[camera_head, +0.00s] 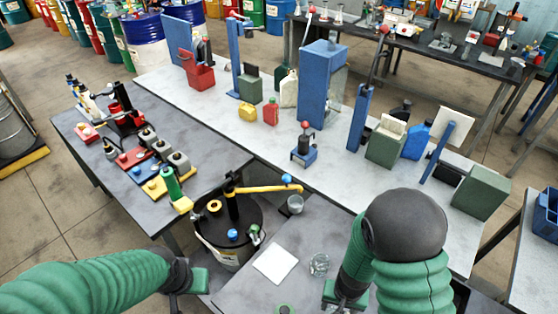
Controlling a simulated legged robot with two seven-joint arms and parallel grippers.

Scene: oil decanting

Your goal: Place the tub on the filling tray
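A small clear tub-like glass container (319,264) stands on the grey table in front of me, just right of a flat white square plate (275,262). The plate looks bare; I cannot tell for sure that it is the filling tray. My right gripper (345,294) is low, just in front of and to the right of the clear container, apparently apart from it. My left gripper (187,281) is left of the table, below the black drum (228,238), away from the container. The finger openings of both grippers are not clear.
The drum carries a pump with a yellow arm (262,189). A grey cup (295,204) stands beside the drum. A long pale bench (250,140) with blue stands and boxes lies beyond. A side table at left holds bottles and coloured blocks.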

